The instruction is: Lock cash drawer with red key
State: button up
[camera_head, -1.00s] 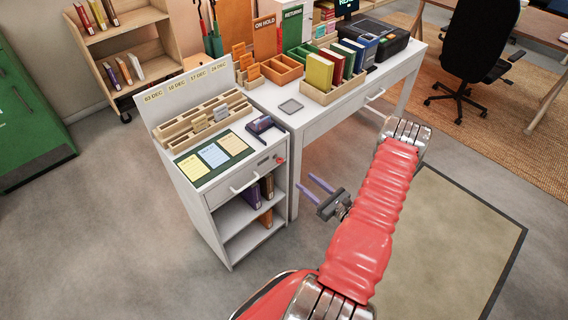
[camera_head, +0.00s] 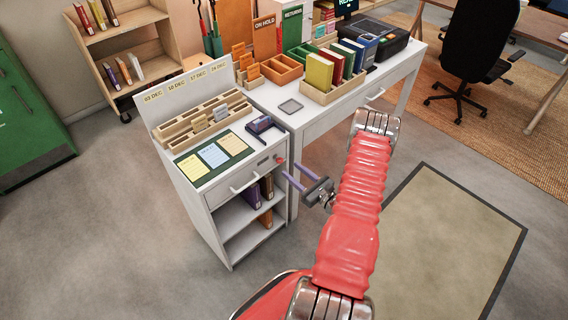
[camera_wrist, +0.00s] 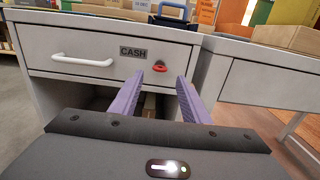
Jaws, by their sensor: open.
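The white cash drawer (camera_wrist: 110,58) fills the upper left of the wrist view, with a CASH label and a white bar handle (camera_wrist: 84,60). It looks shut. The red key (camera_wrist: 160,68) sits at the drawer front's right side, apparently in the lock; it also shows as a small red spot in the head view (camera_head: 279,160). My gripper (camera_wrist: 158,82) is open, its two purple fingers spread to the left and right of the key in the picture. In the head view my gripper (camera_head: 292,176) points at the cabinet's right front. I cannot tell whether the fingers touch the key.
Open shelves with books (camera_head: 266,187) lie below the drawer. A white desk (camera_head: 330,116) adjoins the cabinet on the right. The floor in front is clear.

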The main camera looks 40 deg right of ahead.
aim_at(282, 162)
jog(key=w, duration=0.6)
jog(key=shift+w+a, duration=0.1)
jog(key=shift+w, duration=0.15)
jog(key=shift+c, duration=0.2)
